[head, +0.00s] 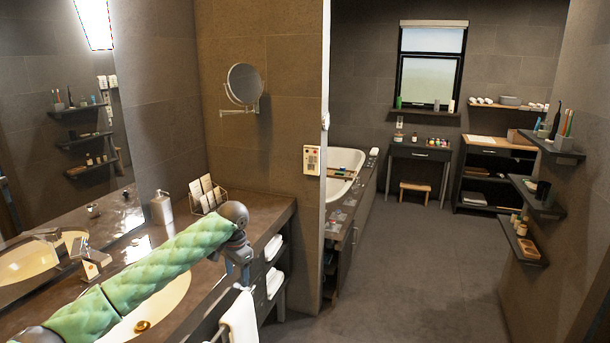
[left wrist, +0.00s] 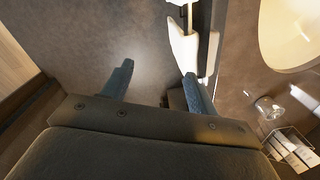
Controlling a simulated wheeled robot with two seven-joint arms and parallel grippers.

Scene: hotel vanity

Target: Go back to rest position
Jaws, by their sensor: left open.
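My left arm, in a green quilted sleeve, reaches across the vanity from the lower left in the head view. My left gripper (head: 240,270) hangs in front of the counter's front edge, above the hanging white towel. In the left wrist view its two blue-grey fingers (left wrist: 158,88) stand apart with nothing between them. The white towel (head: 240,318) hangs just below the gripper in the head view; a white cloth also shows beside the right finger in the left wrist view (left wrist: 184,45). My right gripper is in neither view.
A round mirror (head: 244,84) is on the wall. Wall shelves (head: 537,197) stand at right. The floor (head: 425,265) is clear.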

